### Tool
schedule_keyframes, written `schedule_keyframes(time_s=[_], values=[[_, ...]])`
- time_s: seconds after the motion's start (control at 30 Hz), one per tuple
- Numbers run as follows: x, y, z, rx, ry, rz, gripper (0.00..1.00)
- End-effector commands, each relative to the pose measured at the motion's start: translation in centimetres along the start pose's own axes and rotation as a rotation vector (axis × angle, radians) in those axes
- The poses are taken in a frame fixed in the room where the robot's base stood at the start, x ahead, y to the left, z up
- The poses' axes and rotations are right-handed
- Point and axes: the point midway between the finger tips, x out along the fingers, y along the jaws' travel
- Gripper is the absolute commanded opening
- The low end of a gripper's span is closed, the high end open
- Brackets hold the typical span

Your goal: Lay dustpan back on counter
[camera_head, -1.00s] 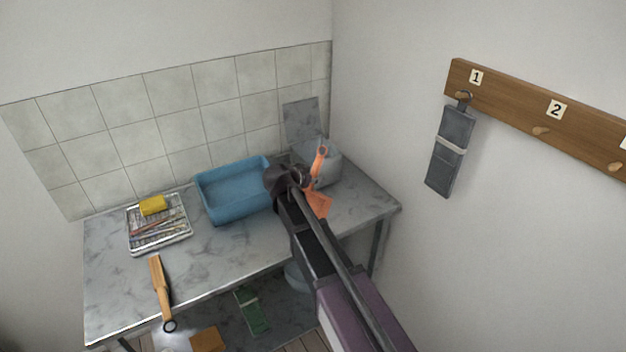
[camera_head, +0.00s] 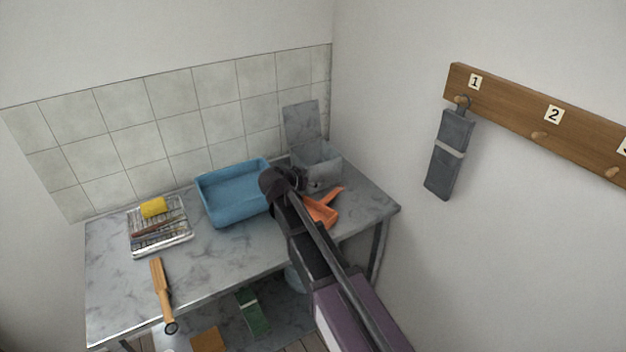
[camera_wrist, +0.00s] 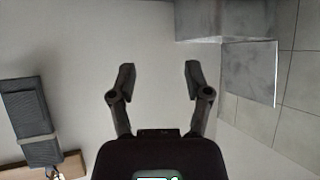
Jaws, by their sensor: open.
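The orange dustpan (camera_head: 322,212) lies on the right part of the grey marbled counter (camera_head: 230,256), partly hidden behind my arm in the head view. Its handle points to the upper right, towards the wall. My gripper (camera_wrist: 160,67) is open, and nothing shows between its fingers in the wrist view. In the head view my gripper is above and to the left of the dustpan, near the grey box. The dustpan does not show in the wrist view.
A blue basin (camera_head: 234,188) stands left of my arm. A grey box with a raised lid (camera_head: 301,122) stands in the back corner. A rack with a yellow sponge (camera_head: 153,207) and a wooden-handled tool (camera_head: 161,290) lie left. A grey pouch (camera_head: 451,152) hangs from peg 1.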

Motion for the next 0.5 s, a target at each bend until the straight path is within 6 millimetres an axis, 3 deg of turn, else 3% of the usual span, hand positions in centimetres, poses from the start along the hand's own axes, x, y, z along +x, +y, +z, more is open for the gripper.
schedule_keyframes(time_s=[0.5], values=[[-7.9, 0.1, -0.3, -0.002, 0.0, -0.001, 0.64]])
